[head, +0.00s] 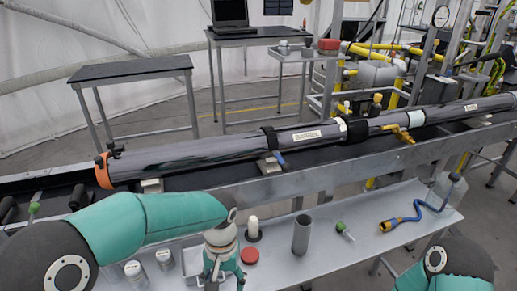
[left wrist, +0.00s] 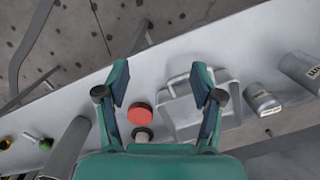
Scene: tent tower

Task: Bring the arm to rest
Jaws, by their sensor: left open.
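My left arm (head: 150,222) reaches in from the left over the grey bench (head: 330,255). My left gripper (head: 224,282) points down above the bench, its fingers apart and nothing between them. In the left wrist view the open gripper (left wrist: 160,82) hangs above the bench. A red disc (left wrist: 141,114) and the edge of a white tray (left wrist: 178,103) show between and below its fingers. The red disc (head: 250,255) is just right of the gripper in the head view. My right arm (head: 447,265) shows at the bottom right; its gripper is out of view.
A white-topped bottle (head: 253,229), a grey cylinder (head: 301,234), a green-topped tool (head: 344,231) and a blue hose (head: 430,206) with a yellow end stand or lie on the bench. Jars (head: 135,271) are at left. A long dark tube (head: 215,150) on a rail lies behind.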

